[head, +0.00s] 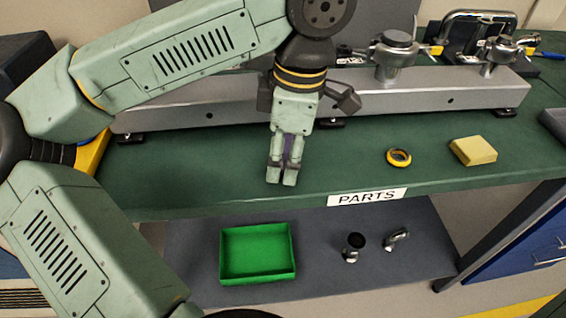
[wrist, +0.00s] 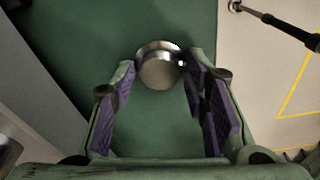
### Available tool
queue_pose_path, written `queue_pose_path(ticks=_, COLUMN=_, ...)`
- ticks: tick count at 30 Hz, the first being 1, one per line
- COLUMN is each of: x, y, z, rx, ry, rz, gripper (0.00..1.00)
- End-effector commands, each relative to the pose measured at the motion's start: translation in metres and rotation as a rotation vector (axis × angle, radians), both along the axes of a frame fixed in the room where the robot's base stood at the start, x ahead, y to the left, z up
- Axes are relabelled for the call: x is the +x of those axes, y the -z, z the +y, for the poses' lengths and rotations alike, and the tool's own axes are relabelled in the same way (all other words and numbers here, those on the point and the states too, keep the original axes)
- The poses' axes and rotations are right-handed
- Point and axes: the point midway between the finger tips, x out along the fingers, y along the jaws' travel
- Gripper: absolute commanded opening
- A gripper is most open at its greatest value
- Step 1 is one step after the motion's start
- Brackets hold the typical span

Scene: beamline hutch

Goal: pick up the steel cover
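A round, shiny steel piece, which looks like the steel cover (wrist: 160,66), is on the green bench top in the wrist view. It lies just past and between my fingertips, near the top middle of the picture. My gripper (wrist: 160,88) is open, with purple pads on the inner faces of its fingers and nothing between the pads. In the head view my gripper (head: 282,178) points down over the front part of the bench. The steel cover cannot be made out there and seems hidden behind the fingers. Whether a finger touches it, I cannot tell.
A long metal rail (head: 450,98) runs along the back of the bench (head: 340,160). A yellow ring (head: 398,157) and a yellow block (head: 473,150) lie to the right. Below, a shelf (head: 320,280) holds a green tray (head: 258,278) and two small metal parts (head: 352,250) (head: 396,238).

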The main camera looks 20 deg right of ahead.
Motion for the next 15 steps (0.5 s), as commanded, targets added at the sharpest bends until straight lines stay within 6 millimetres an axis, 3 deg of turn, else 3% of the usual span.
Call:
queue_pose_path(ticks=13, x=0.0001, y=-0.0003, z=-0.0001, rx=0.0, ry=0.0, rz=0.0, gripper=0.11)
queue_pose_path(ticks=15, x=0.0, y=0.0, z=0.0, rx=0.0, ry=0.0, rz=0.0, gripper=0.02)
